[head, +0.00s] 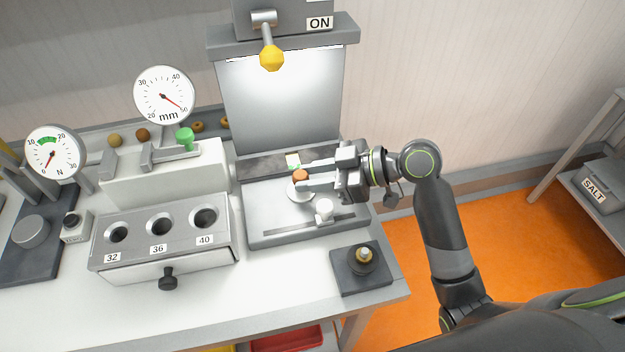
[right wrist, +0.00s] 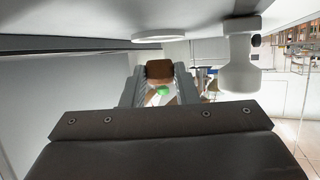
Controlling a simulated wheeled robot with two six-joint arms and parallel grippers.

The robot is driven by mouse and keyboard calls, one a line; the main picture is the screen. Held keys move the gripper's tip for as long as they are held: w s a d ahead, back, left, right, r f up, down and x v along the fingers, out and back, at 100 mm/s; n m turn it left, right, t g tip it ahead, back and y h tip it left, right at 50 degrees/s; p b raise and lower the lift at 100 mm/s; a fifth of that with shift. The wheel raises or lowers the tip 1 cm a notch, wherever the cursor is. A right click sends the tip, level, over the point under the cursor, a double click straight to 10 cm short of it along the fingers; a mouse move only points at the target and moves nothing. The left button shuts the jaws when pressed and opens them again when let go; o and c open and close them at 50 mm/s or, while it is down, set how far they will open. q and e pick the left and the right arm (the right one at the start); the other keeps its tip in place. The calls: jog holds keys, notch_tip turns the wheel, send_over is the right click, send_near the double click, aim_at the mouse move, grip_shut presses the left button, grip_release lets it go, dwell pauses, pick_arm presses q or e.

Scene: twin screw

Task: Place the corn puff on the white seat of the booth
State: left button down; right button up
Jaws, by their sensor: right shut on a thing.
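My right gripper (head: 302,176) reaches into the booth (head: 278,105) from the right. It is shut on a small orange-brown corn puff (head: 300,175), held between its fingertips. In the right wrist view the puff shows brown between the fingers (right wrist: 160,88). The white seat (head: 299,195) is a round disc on the booth's grey base, partly hidden by the fingers. The puff is over or just behind the disc in the head view; the height gap is hard to tell. The disc also shows in the right wrist view (right wrist: 160,37), apart from the puff. My left gripper is not in view.
A white knob (head: 324,209) stands on the base close by the seat. A yellow-knobbed lever (head: 271,57) hangs above. A dark stand (head: 361,270) sits front right.

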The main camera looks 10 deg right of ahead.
jog(key=shift+s+f, duration=0.1)
jog(key=shift+f, duration=0.75)
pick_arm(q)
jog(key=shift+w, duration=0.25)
pick_arm(e)
jog(key=shift+f, duration=0.25)
jog(key=o, duration=0.7)
jog(key=shift+r, duration=0.1)
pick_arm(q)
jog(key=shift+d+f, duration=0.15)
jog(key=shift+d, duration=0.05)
